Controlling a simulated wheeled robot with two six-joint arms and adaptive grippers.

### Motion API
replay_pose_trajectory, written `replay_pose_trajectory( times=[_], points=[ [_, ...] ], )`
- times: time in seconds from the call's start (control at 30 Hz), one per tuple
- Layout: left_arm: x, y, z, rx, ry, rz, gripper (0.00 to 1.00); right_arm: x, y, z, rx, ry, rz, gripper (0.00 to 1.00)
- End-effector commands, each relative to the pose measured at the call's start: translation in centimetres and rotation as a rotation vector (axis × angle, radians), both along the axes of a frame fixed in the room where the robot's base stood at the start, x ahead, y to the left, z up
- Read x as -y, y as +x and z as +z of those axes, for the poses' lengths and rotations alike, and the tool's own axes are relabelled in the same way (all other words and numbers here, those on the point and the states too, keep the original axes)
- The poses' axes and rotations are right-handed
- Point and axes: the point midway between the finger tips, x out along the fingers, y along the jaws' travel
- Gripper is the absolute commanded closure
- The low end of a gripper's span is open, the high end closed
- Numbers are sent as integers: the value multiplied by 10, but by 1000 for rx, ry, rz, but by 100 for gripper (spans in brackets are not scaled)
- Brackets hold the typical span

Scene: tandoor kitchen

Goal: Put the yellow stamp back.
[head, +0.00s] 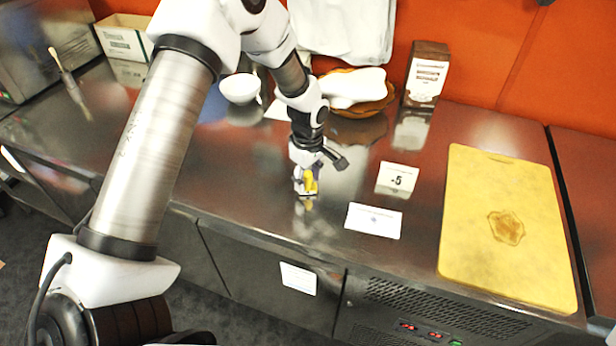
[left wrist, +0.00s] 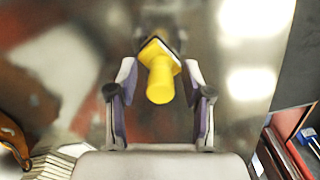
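The yellow stamp (head: 310,182) is at the front part of the steel counter (head: 250,180), close to the surface, with its reflection just below. In the left wrist view the stamp (left wrist: 161,80) shows its yellow handle between the fingers, over a dark base. My left gripper (head: 305,176) is low over the counter around the stamp; in the wrist view its two fingers (left wrist: 160,75) stand apart, with gaps beside the handle. Whether the fingertips touch the stamp's wider lower part is unclear. My right gripper is not in view.
A white card (head: 373,220) and a "-5" card (head: 397,178) lie right of the stamp. A yellow board (head: 505,190) with a brown mark lies further right. Behind are a white bowl (head: 240,88), a brown box (head: 426,73) and a cloth-covered basket (head: 372,105).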

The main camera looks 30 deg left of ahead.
Motion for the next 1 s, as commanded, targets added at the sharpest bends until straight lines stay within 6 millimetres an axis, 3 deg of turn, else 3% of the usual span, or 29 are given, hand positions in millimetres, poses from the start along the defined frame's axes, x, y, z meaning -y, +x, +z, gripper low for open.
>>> replay_pose_trajectory(
  times=[0.27,0.7,1.0],
  points=[
    [0,1,11,2,0,0,50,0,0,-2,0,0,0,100],
    [0,1,112,3,1,0,50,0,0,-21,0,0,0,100],
    [0,0,124,0,0,0,50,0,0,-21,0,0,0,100]
  ],
)
